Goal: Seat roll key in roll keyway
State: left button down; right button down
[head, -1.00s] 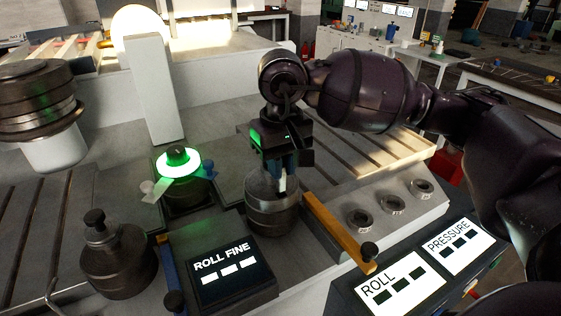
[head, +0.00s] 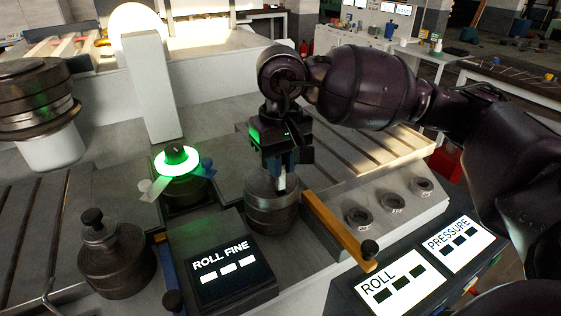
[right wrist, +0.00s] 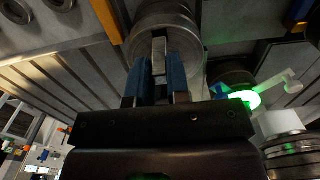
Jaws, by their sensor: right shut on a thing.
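My right gripper (head: 281,170) is upright over a dark, banded steel roll (head: 271,210) in the middle of the head view. Its blue fingers are shut on a small light-grey metal key (right wrist: 159,50), which also shows in the head view (head: 282,182). The key is at the top of the roll (right wrist: 168,18). I cannot tell how deep it sits, and the keyway is hidden behind the key and the fingers. My left gripper is not in view.
A green-lit knob with arms (head: 178,160) stands left of the roll. A ROLL FINE panel (head: 222,270) is in front, and an orange bar (head: 338,230) runs close on the right. A dark knobbed cylinder (head: 115,260) stands front left. The slotted bed (head: 370,150) behind is clear.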

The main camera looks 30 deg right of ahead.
aim_at(281, 188)
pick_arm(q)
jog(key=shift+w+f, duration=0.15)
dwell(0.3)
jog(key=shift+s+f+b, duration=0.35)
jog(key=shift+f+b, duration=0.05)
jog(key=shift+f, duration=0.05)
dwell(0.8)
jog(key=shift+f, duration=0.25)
pick_arm(e)
jog(key=shift+f, duration=0.4)
